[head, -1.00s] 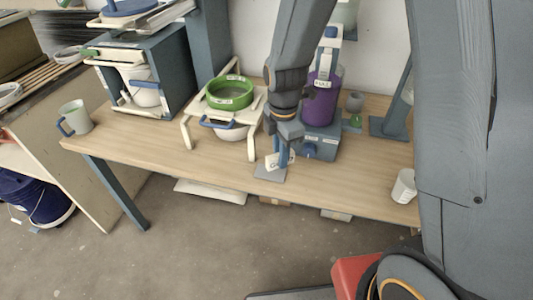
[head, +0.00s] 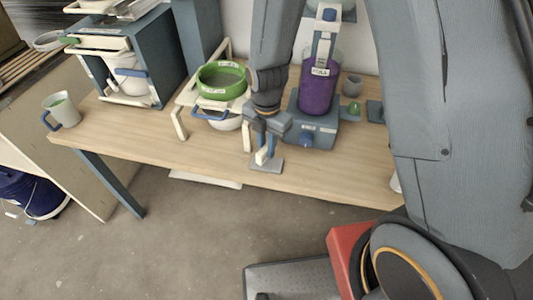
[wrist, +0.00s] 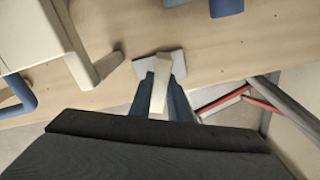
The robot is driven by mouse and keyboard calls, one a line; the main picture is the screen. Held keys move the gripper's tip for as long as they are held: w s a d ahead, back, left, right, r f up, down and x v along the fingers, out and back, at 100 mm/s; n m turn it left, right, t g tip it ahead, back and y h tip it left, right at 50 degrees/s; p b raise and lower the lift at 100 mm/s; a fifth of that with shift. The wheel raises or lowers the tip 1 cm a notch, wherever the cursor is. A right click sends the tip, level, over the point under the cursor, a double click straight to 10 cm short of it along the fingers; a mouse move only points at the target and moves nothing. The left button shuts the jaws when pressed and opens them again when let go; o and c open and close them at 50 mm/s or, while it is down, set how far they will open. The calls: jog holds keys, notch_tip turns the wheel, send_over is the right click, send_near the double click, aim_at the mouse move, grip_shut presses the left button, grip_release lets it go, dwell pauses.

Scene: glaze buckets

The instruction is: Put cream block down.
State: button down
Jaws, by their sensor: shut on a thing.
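The cream block (wrist: 160,85) is between the two fingers of my gripper (wrist: 162,98) in the wrist view. My gripper (head: 263,155) is shut on it and points down near the front edge of the wooden table (head: 215,160). In the head view a small pale part of the block (head: 262,157) shows between the fingertips. A flat grey plate (head: 267,165) lies on the table just below the fingertips; it also shows in the wrist view (wrist: 176,60). I cannot tell whether the block touches the plate.
A cream stand (head: 181,122) with a green ring (head: 222,92) stands left of my gripper. A blue-grey machine with a purple container (head: 318,92) stands close behind on the right. A mug (head: 66,112) is at the far left. The table front between mug and stand is clear.

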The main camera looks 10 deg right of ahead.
jog(key=shift+f+p, duration=0.4)
jog(key=shift+f, duration=1.35)
jog(key=shift+f, duration=0.2)
jog(key=c, duration=1.7)
grip_release()
jog(key=shift+o, duration=0.2)
jog(key=shift+r, duration=0.1)
